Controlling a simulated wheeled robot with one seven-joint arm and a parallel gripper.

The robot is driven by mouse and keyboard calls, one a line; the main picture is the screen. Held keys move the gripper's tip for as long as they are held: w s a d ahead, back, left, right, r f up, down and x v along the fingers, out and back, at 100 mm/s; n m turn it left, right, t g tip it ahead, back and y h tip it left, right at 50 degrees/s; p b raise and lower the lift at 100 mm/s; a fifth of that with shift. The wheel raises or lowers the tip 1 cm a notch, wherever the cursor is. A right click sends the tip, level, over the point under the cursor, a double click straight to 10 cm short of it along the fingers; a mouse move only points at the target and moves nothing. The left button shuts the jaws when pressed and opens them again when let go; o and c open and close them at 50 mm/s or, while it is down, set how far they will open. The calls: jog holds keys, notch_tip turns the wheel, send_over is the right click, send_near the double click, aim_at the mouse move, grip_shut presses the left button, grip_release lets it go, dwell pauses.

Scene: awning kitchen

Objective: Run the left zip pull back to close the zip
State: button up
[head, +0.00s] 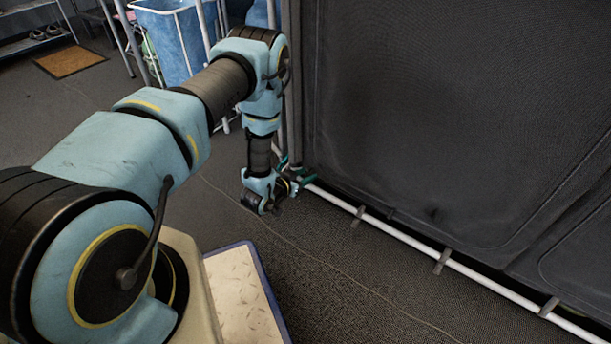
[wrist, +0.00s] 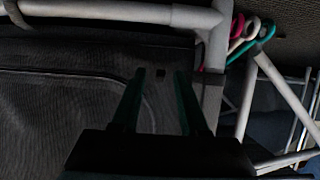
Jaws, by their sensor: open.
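A dark fabric panel (head: 450,110) with curved seams fills the right of the head view. It also shows in the wrist view (wrist: 60,100). My gripper (head: 296,172) is low at the panel's left edge, by the white bottom rail. In the wrist view my gripper (wrist: 160,74) is open, its two green fingers apart and pointing toward the fabric. The zip's track is not clearly visible.
A white rail (head: 400,240) runs along the panel's bottom. A white post (wrist: 215,60) stands close right of my fingers, with pink, white and green loops (wrist: 250,35) beyond it. A blue basket (head: 175,45) stands behind my arm. Carpet (head: 350,275) in front is clear.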

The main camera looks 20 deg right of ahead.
jog(key=p+v, duration=0.4)
jog(key=v, duration=0.7)
jog(key=shift+f, duration=0.2)
